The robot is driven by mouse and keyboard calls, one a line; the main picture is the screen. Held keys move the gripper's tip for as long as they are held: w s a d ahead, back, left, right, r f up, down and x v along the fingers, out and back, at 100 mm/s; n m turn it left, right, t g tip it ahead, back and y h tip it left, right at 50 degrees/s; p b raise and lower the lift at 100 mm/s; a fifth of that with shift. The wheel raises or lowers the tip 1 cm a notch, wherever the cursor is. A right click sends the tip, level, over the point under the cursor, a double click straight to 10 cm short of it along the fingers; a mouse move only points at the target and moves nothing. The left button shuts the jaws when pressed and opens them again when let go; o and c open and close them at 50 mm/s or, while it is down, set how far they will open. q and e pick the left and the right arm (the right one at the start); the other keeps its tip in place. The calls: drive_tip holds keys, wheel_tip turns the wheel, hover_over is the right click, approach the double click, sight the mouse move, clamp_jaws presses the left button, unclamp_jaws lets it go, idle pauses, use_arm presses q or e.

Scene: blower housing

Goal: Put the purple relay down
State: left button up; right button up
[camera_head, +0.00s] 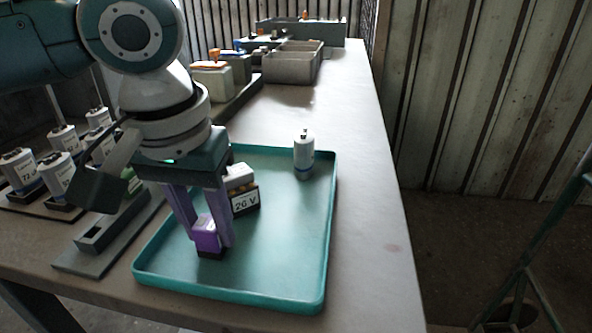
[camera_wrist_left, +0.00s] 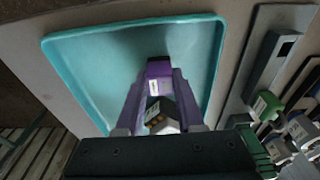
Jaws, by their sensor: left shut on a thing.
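The purple relay (camera_head: 206,236), a small block with a dark base, is between the fingertips of my left gripper (camera_head: 212,238). The gripper is shut on it, low over the teal tray (camera_head: 285,300). I cannot tell whether the relay's base touches the tray floor. In the left wrist view the relay (camera_wrist_left: 158,68) shows at the far end of the two purple fingers (camera_wrist_left: 160,82). My right gripper is not in view.
A white-topped block marked 26 V (camera_head: 245,203) stands in the tray just behind the gripper. A white cylinder (camera_head: 303,156) stands at the tray's far right. The tray's front right is clear.

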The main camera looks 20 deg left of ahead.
use_arm(q)
drive_tip(key=shift+f, duration=0.15)
drive_tip(key=o, duration=1)
drive_tip(key=shift+o, duration=0.2)
